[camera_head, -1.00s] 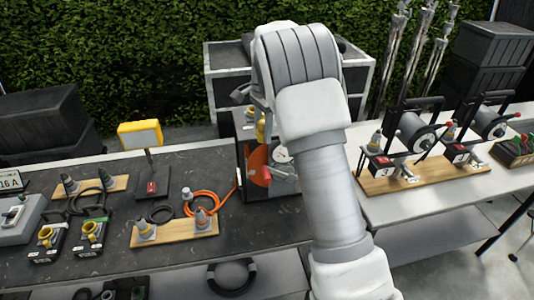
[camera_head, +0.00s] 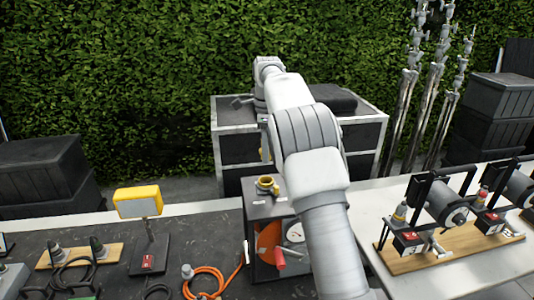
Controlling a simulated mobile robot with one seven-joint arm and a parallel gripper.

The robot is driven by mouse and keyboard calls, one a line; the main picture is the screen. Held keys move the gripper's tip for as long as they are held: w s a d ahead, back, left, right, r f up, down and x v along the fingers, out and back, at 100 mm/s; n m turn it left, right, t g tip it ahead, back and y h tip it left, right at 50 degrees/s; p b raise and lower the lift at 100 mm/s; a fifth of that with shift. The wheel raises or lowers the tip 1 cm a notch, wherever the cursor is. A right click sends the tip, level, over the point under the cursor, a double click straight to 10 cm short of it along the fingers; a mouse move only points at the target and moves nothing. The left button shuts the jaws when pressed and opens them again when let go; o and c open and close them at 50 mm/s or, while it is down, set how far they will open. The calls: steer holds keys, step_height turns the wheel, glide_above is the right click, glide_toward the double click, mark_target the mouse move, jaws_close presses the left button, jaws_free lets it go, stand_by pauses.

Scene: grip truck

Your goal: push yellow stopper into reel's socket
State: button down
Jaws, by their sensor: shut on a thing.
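The reel (camera_head: 262,240) is a dark box with an orange disc inside and a red handle in front, standing at the middle of the black table. A yellow ring-shaped socket (camera_head: 267,184) shows on its top. My gripper (camera_head: 265,138) is partly hidden behind my own arm, above and behind the reel. It is shut on the yellow stopper (camera_head: 264,154), of which only a small bit shows beside the arm. The stopper appears above the socket and apart from it; their exact alignment cannot be told.
A yellow work lamp (camera_head: 138,202) stands left of the reel, with an orange cable (camera_head: 206,283) near it. Cable drums (camera_head: 440,203) on a wooden board (camera_head: 420,259) stand on the white table at right. A grey-edged case (camera_head: 365,115) is behind.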

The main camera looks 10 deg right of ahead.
steer(key=shift+f, duration=2.45)
steer(key=shift+f, duration=0.7)
steer(key=shift+s+f+b, duration=0.1)
steer(key=shift+f+b, duration=0.3)
steer(key=shift+f, duration=0.7)
stand_by(0.3)
steer(key=shift+r, duration=0.15)
steer(key=shift+r+p, duration=0.4)
steer(key=shift+r, duration=1.5)
steer(key=shift+f, duration=0.95)
stand_by(0.4)
